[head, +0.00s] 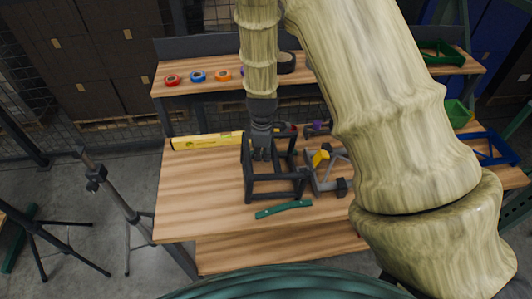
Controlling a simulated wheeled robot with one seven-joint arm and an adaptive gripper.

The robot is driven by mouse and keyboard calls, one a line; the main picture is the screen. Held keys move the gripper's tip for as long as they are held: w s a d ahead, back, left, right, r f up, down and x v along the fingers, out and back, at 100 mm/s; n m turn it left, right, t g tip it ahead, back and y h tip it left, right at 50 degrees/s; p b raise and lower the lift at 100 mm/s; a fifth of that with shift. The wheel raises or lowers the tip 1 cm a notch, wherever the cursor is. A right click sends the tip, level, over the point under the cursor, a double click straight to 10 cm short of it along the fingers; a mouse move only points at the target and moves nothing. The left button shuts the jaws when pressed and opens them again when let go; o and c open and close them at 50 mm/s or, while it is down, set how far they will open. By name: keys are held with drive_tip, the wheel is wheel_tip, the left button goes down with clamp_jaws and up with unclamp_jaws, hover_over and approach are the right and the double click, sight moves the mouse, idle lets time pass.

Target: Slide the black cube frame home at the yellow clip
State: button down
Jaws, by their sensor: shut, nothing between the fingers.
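The black cube frame (276,187) stands upright on the wooden bench, left of the yellow clip. The yellow clip (320,158) sits at a grey bracket-like frame (336,188) just to the right of the cube frame. The two frames stand close together; I cannot tell whether they touch. My gripper (262,154) points down at the cube frame's upper part, with its fingertips at or inside the top opening. It is shut with nothing between its fingers. My arm hides part of the area to the right.
A yellow level (208,141) lies behind the cube frame, and a teal bar (284,209) lies in front. A blue frame (490,148) is at the far right. Tape rolls (197,76) line the rear shelf. The bench's left part (195,195) is clear.

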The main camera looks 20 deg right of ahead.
wheel_tip(320, 180, up, 10)
drive_tip(key=p, duration=0.7)
idle(0.4)
